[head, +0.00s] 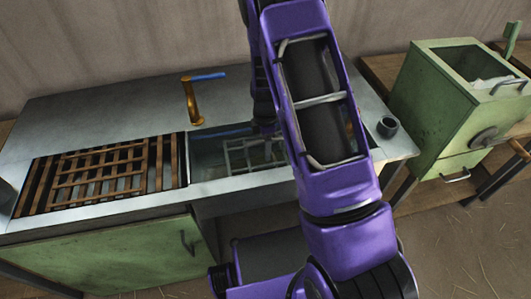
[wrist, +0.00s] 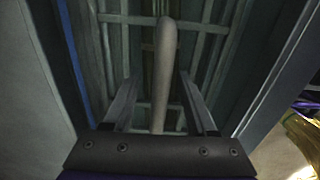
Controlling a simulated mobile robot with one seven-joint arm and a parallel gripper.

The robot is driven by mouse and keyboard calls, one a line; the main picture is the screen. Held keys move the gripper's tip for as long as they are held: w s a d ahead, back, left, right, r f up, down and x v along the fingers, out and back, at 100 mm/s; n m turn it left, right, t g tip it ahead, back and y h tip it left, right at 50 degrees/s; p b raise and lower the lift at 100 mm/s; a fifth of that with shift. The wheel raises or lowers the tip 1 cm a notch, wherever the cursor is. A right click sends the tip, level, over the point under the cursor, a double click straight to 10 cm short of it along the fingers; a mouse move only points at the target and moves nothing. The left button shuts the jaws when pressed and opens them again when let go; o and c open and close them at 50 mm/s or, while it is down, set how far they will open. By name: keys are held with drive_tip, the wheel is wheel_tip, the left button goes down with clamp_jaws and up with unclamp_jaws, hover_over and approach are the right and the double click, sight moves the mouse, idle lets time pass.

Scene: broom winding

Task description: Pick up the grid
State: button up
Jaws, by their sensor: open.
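A pale grey-green grid (head: 250,155) lies down in the sink basin, partly hidden behind my arm in the head view. Its bars also show in the wrist view (wrist: 200,27), below and beyond my gripper. My gripper (wrist: 158,88) is open and points down into the basin, with its two fingers apart. A pale rounded rod (wrist: 164,65) shows between the fingers; I cannot tell whether it touches them or is joined to the grid. In the head view my arm hides most of the gripper.
The sink (head: 205,165) has raised metal walls around the gripper. A wooden slatted rack (head: 100,172) covers the counter's left part. A brass tap (head: 192,103) stands behind the basin.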

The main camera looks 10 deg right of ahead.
drive_tip(key=shift+c, duration=0.3)
clamp_jaws()
drive_tip(key=shift+r, duration=0.1)
idle(1.0)
